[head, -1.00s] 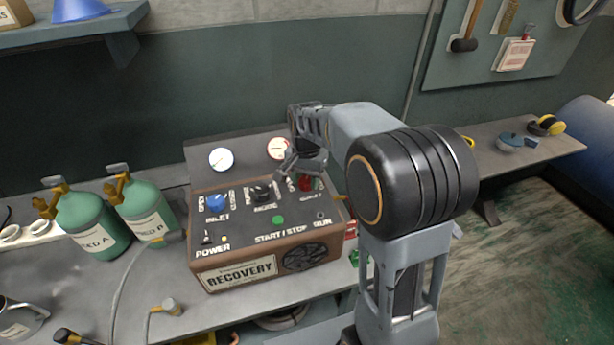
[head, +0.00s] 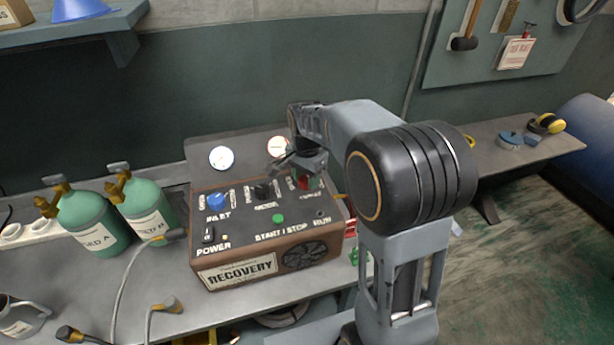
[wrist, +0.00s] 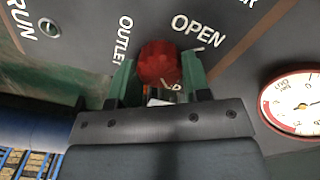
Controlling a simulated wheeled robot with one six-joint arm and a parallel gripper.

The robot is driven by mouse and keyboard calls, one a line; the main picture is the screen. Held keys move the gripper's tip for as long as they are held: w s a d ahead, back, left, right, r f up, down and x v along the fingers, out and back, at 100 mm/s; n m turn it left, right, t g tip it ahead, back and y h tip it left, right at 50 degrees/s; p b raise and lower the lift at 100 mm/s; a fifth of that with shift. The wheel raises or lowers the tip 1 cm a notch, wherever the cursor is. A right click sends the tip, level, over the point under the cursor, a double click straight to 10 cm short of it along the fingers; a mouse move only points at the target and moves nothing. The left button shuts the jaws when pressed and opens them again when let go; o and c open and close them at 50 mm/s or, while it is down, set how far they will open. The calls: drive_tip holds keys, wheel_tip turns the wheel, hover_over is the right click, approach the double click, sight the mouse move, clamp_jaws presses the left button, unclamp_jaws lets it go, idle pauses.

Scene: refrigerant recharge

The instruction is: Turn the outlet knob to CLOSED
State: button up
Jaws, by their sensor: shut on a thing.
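The red outlet knob (wrist: 158,64) is on the dark top panel of the recovery machine (head: 238,271), between the OUTLET and OPEN labels in the wrist view. My gripper (wrist: 160,82) is shut on the knob, with a green finger on each side. A small light mark shows on the knob's near side. The lettering below the knob is mostly covered by my gripper, so the CLOSED label cannot be read. In the head view the red knob (head: 303,183) shows partly below my gripper, and my arm hides the area to its right.
A blue inlet knob (head: 216,200) and a black mode knob (head: 262,191) sit left of the outlet knob. A gauge (wrist: 303,105) lies right of my gripper in the wrist view. Green cylinders (head: 90,222) and hoses stand on the bench to the left.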

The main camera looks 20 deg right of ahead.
sight(306, 179)
drive_tip(key=o, duration=0.9)
wheel_tip(306, 179, up, 14)
drive_tip(key=shift+f, duration=0.1)
idle(0.4)
